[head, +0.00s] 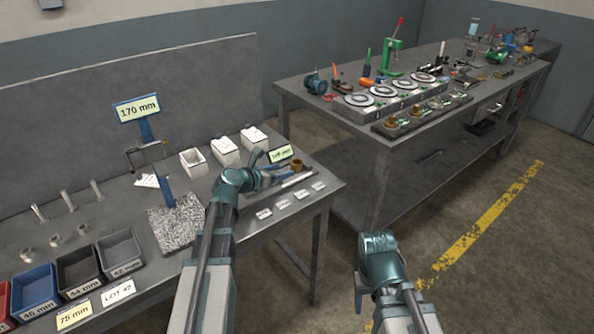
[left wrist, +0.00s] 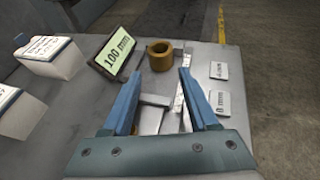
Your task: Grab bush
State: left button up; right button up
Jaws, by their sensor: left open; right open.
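A brass-coloured bush (head: 297,164), a short ring with a hole, stands on the left bench near its right end. In the left wrist view the bush (left wrist: 159,57) stands just beyond my left fingertips, beside the 100 mm sign. My left gripper (head: 281,177) is open and low over the bench; in the wrist view its blue fingers (left wrist: 159,76) are spread with nothing held, and the bush lies ahead, roughly in line with the gap. My right gripper (head: 360,291) is open, off the bench over the floor; its fingers are mostly hidden.
The 100 mm sign (left wrist: 114,51) stands close left of the bush. Several grey rings (head: 55,240) and bins (head: 120,254) are further left. A second bench (head: 330,133) stands behind.

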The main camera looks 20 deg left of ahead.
aim_at(293, 168)
pick_arm(q)
jog(key=shift+w+d+f, duration=0.25)
jog(key=shift+w, duration=0.3)
jog(key=b+x, duration=0.2)
jog(key=x, duration=0.3)
jog(key=shift+w+d+f, duration=0.1)
jog(key=shift+d+f, duration=0.05)
grip_shut()
